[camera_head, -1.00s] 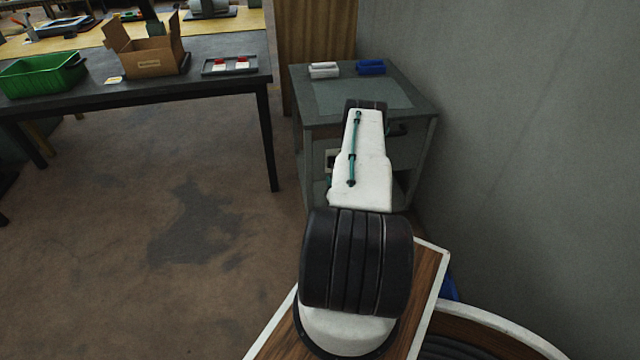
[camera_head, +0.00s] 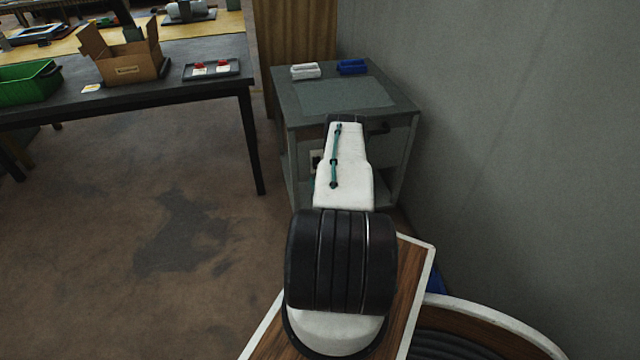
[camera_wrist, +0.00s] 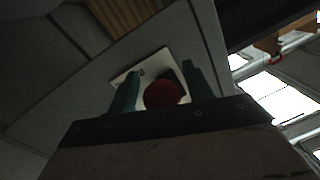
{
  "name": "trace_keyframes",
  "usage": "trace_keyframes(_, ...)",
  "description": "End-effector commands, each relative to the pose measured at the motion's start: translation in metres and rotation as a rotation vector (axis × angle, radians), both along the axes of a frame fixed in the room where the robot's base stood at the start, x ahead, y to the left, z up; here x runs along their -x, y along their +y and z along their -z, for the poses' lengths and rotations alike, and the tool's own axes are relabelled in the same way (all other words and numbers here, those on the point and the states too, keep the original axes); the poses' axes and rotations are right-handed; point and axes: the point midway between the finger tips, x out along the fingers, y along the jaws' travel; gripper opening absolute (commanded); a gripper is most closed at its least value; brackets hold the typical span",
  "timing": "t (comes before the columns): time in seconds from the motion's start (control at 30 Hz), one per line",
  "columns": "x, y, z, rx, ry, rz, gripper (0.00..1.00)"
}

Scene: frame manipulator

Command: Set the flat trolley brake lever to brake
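A red round knob (camera_wrist: 164,94) stands in front of a white plate (camera_wrist: 150,66) in the wrist view. It looks like the lever's end, but the lever's shaft is hidden. My gripper (camera_wrist: 161,80) has its two teal fingers apart, one on each side of the knob; I cannot tell whether either touches it. In the head view, a grey cabinet-like stand (camera_head: 402,104) is in front of my arm. A white plate with a dark part (camera_head: 317,160) shows at its front, partly covered by my arm. My fingertips are hidden there.
A white bin (camera_head: 305,71) and a blue bin (camera_head: 352,66) sit on the stand's top. A grey wall (camera_head: 520,130) is close on the right. A dark table (camera_head: 215,88) with a green crate (camera_head: 28,84) and a cardboard box (camera_head: 125,62) is at left. Open floor (camera_head: 130,220) lies between.

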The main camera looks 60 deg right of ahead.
Motion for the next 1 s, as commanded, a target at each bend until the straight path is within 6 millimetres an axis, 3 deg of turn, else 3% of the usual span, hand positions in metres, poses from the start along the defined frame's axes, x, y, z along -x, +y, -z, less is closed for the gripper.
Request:
trace_keyframes(0.23,0.001,0.003,0.0,0.0,0.0,-0.002,0.51)
trace_keyframes(0.7,0.051,0.048,0.0,-0.001,0.0,0.0,0.51)
trace_keyframes(1.0,0.056,0.054,0.0,0.0,0.0,-0.002,0.51)
